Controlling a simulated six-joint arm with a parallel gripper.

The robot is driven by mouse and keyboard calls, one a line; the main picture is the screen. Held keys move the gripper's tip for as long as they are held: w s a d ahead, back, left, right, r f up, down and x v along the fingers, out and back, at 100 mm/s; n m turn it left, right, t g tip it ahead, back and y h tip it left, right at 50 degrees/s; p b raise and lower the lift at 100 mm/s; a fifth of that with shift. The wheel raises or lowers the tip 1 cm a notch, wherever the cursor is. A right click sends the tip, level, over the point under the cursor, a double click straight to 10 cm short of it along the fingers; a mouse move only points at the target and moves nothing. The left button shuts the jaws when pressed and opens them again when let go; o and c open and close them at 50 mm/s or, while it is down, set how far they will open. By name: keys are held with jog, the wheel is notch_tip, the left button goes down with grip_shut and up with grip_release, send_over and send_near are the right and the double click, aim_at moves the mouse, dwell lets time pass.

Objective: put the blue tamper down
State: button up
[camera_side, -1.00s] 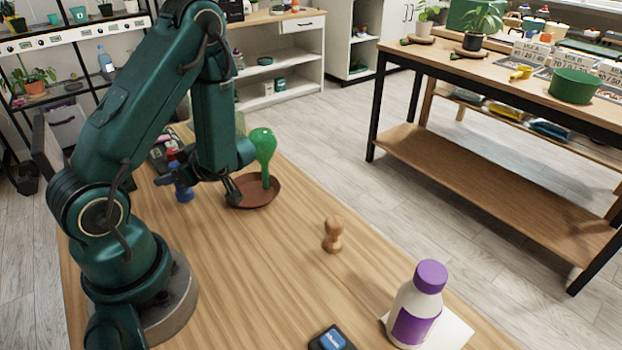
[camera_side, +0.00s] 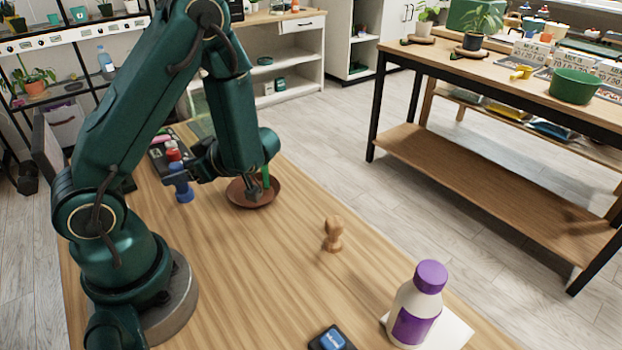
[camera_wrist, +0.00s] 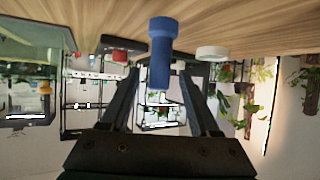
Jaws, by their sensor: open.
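The blue tamper (camera_side: 181,184) stands upright on the wooden table at the left in the side view. In the wrist view, which is upside down, the tamper (camera_wrist: 160,52) shows ahead of my fingertips, centred between them. The tamper looks clear of the fingers.
A brown saucer (camera_side: 236,197) with a green stem (camera_side: 266,176) is close by my gripper; my arm hides the stem's top. A red object (camera_side: 172,153) is behind the tamper. A wooden tamper-like piece (camera_side: 333,234) and purple-capped bottle (camera_side: 416,304) stand right. The table's middle is bare.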

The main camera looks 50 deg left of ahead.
jog(key=v, duration=0.6)
jog(key=shift+w+d+r, duration=0.15)
jog(key=shift+d, duration=0.15)
